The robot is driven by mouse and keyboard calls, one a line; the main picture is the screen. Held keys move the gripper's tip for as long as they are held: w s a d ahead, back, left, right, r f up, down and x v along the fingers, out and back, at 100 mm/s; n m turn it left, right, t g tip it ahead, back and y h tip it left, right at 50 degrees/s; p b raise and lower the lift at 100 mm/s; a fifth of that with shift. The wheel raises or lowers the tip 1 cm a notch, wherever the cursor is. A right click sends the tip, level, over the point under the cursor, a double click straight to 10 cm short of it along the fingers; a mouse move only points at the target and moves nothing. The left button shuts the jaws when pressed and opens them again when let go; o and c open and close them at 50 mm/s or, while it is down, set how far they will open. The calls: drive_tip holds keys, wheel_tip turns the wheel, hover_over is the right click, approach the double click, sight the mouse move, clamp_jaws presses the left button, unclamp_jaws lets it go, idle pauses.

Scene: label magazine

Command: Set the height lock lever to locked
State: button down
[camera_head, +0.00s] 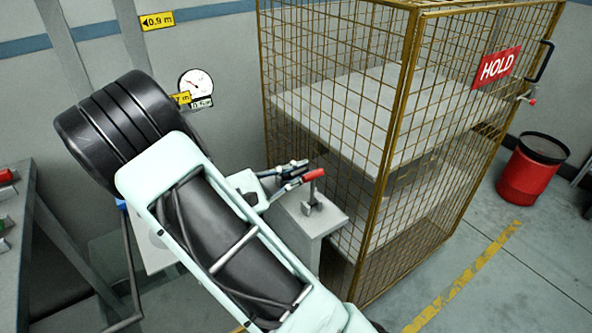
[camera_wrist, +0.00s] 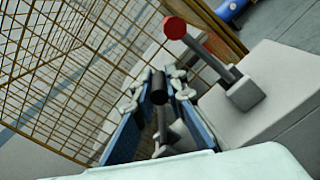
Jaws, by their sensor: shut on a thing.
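Two levers stand by the cage in the wrist view. A lever with a black knob (camera_wrist: 160,86) rises between the blue-padded fingers of my gripper (camera_wrist: 156,100), which is shut on it. A lever with a red knob (camera_wrist: 174,27) leans up and left from a small grey block just right of my gripper. In the head view the red-ended lever (camera_head: 313,175) stands on a grey box (camera_head: 310,222), and my gripper (camera_head: 292,172) is close to its left. The black-knobbed lever is hard to make out there. No lock markings are readable.
A yellow wire cage (camera_head: 408,80) with a red HOLD sign (camera_head: 496,67) stands close to the right of my gripper. A dial gauge (camera_head: 195,83) is on the wall behind. A red bin (camera_head: 532,172) stands at far right. A bench (camera_head: 30,230) is at left. Floor before the cage is clear.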

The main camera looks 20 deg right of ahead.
drive_tip(key=shift+s+f, duration=0.4)
drive_tip(key=shift+f, duration=0.2)
drive_tip(key=c, duration=1.9)
unclamp_jaws()
drive_tip(key=shift+c, duration=0.2)
drive_tip(key=s+a, duration=0.2)
drive_tip(key=a, duration=0.9)
drive_tip(key=shift+s+a, duration=0.15)
drive_tip(key=shift+a, duration=0.25)
drive_tip(key=shift+r, duration=0.15)
